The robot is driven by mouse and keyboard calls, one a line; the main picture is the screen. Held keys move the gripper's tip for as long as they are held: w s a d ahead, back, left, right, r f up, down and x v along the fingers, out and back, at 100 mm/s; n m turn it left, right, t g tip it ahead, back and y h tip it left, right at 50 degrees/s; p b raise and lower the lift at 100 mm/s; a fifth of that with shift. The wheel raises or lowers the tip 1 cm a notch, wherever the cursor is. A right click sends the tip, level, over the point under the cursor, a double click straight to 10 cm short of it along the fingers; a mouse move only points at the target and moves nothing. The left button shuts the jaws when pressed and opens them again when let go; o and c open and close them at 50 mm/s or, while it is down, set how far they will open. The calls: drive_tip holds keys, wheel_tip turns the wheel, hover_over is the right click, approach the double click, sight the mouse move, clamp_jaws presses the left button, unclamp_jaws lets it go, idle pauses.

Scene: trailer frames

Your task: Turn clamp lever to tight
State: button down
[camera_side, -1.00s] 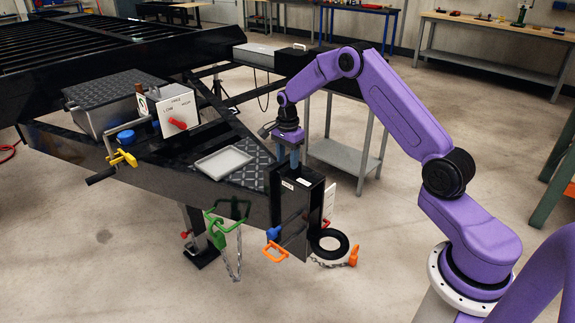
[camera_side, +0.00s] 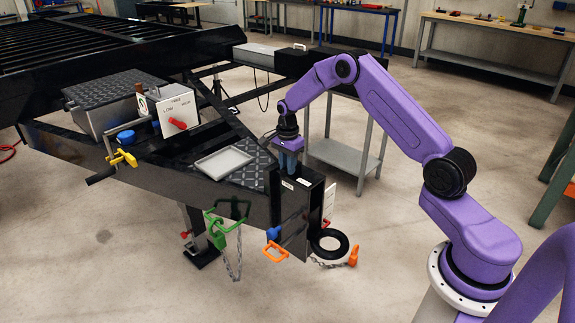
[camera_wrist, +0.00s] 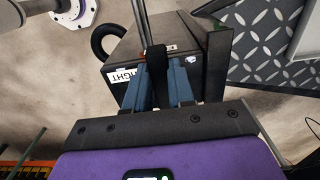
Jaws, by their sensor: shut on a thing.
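The clamp lever (camera_wrist: 156,68) shows in the wrist view as a dark upright grip between my two blue fingers. My gripper (camera_wrist: 158,88) is shut on it, over the top of the black coupler box (camera_wrist: 190,50). A white label (camera_wrist: 125,75) reading "IGHT", its first letter hidden, lies on the box just left of the fingers. In the side view my gripper (camera_side: 290,172) points down onto the top of the coupler box (camera_side: 311,205) at the trailer's front. The lever is hidden there by the fingers.
A grey tray (camera_side: 224,162) lies on the tread plate behind the box. A white panel with a red lever (camera_side: 178,124) and a yellow handle (camera_side: 122,158) are farther left.

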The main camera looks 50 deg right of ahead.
drive_tip(key=shift+s+n, duration=0.1)
drive_tip(key=shift+n, duration=0.2)
drive_tip(key=n, duration=0.1)
drive_tip(key=s+n, duration=0.1)
drive_tip(key=n, duration=0.1)
drive_tip(key=shift+s+d+n, duration=0.15)
drive_tip(key=shift+s+n, duration=0.15)
drive_tip(key=n, duration=0.1)
drive_tip(key=s+n, duration=0.1)
drive_tip(key=n, duration=0.1)
drive_tip(key=d+n, duration=0.1)
drive_tip(key=shift+s+n, duration=0.3)
drive_tip(key=n, duration=0.1)
drive_tip(key=d+n, duration=0.1)
drive_tip(key=n, duration=0.1)
drive_tip(key=s+n, duration=0.1)
drive_tip(key=shift+d, duration=0.3)
drive_tip(key=shift+s+d+n, duration=0.1)
drive_tip(key=shift+d+n, duration=0.25)
drive_tip(key=shift+n, duration=0.5)
drive_tip(key=shift+s+d+n, duration=0.1)
drive_tip(key=shift+d+n, duration=0.2)
drive_tip(key=shift+n, duration=0.6)
drive_tip(key=shift+d+n, duration=0.35)
drive_tip(key=shift+n, duration=0.5)
drive_tip(key=c, duration=1)
unclamp_jaws()
drive_tip(key=shift+o, duration=0.2)
drive_tip(key=shift+r, duration=0.1)
